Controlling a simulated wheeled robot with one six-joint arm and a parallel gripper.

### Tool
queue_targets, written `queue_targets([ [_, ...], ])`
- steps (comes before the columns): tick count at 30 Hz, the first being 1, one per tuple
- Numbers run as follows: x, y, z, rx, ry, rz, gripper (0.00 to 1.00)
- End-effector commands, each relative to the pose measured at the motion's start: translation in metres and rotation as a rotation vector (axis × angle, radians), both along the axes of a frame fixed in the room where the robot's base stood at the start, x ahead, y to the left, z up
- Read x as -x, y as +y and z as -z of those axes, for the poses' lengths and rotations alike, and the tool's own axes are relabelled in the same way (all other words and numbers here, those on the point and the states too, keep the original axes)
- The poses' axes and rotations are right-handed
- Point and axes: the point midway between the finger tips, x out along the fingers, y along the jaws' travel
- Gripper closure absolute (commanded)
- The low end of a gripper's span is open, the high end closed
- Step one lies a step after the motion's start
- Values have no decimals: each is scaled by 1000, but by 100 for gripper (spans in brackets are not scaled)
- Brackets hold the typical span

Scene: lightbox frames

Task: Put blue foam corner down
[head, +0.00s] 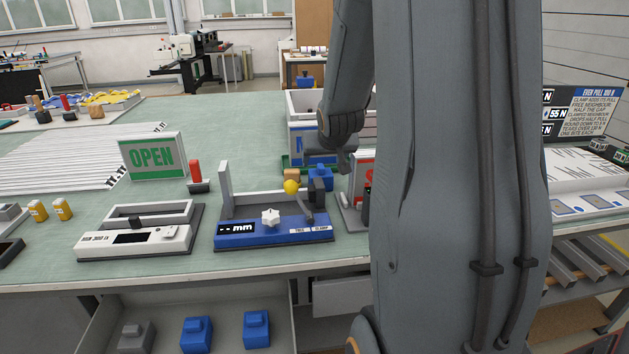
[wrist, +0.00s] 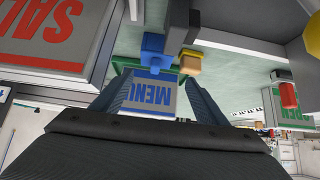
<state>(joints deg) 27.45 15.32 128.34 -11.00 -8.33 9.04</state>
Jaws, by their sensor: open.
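A blue foam corner (head: 320,178) stands on the bench behind the blue gauge, next to a small tan block (head: 292,175). In the wrist view the blue corner (wrist: 152,46) and the tan block (wrist: 190,63) sit just beyond the fingertips. My gripper (head: 342,158) is open, above and a little right of the blue corner in the head view. In the wrist view the fingers (wrist: 158,88) are apart with nothing held, and the MENU sign (wrist: 155,97) shows between them. My arm hides much of the bench to the right.
An OPEN sign (head: 153,157) and red-handled tool (head: 196,174) are left. More blue corners (head: 197,334) lie on the shelf below.

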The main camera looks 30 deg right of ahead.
Motion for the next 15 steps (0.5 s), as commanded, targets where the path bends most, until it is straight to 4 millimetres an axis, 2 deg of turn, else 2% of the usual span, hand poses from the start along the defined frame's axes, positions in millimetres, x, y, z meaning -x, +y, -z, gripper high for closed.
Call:
queue_targets([
  [2, 1, -12, 1, 1, -11, 20, 33],
  [5, -3, -11, 5, 0, -9, 15, 33],
  [15, -32, -24, 38, -1, -7, 13, 33],
])
